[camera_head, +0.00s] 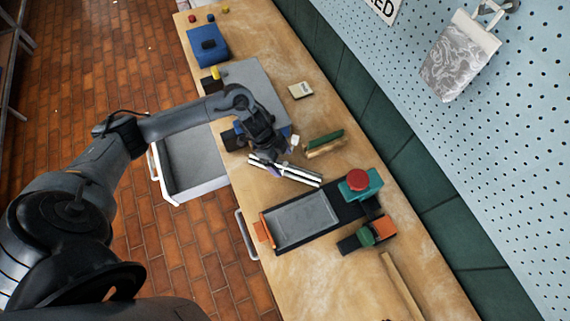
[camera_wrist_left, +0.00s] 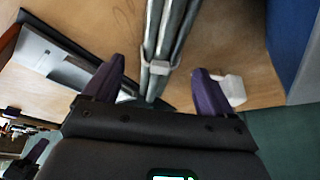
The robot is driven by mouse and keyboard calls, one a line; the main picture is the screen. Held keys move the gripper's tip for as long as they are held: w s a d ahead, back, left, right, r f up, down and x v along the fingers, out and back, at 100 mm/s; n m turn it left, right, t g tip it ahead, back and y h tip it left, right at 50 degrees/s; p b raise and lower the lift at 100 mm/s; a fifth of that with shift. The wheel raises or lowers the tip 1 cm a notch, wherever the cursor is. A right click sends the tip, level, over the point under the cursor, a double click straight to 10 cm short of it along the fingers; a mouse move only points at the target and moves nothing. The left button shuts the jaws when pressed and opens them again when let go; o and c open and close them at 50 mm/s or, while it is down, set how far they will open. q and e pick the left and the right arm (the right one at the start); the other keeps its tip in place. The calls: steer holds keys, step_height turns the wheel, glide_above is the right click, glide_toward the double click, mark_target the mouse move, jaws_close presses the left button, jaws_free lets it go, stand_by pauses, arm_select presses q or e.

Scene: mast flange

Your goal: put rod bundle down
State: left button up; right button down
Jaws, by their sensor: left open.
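The rod bundle (camera_head: 298,174) is several silver rods side by side, lying at a slant at or just above the wooden bench, below my left gripper. In the left wrist view the bundle (camera_wrist_left: 168,40) runs up from between the fingers, with a grey band around it near its lower end. My left gripper (camera_head: 284,157) is open; its purple fingers (camera_wrist_left: 158,85) stand apart on either side of the bundle, with gaps showing. A small white piece (camera_wrist_left: 234,90) is at the right fingertip. Whether the rods fully rest on the bench is hard to tell. My right gripper is not in view.
A grey tray fixture (camera_head: 303,221) with a teal block and red knob (camera_head: 357,180) is close by on the bench (camera_head: 330,280). Green and wooden strips (camera_head: 324,143) lie beyond the bundle. An open drawer (camera_head: 195,158) juts from the front. A blue box (camera_head: 207,43) stands farther off.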

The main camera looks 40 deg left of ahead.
mark_target(285, 168)
arm_select(q)
steer(key=shift+x, duration=1.3)
steer(key=c, duration=1.4)
steer(key=shift+r, duration=0.1)
jaws_close()
steer(key=shift+r, duration=0.1)
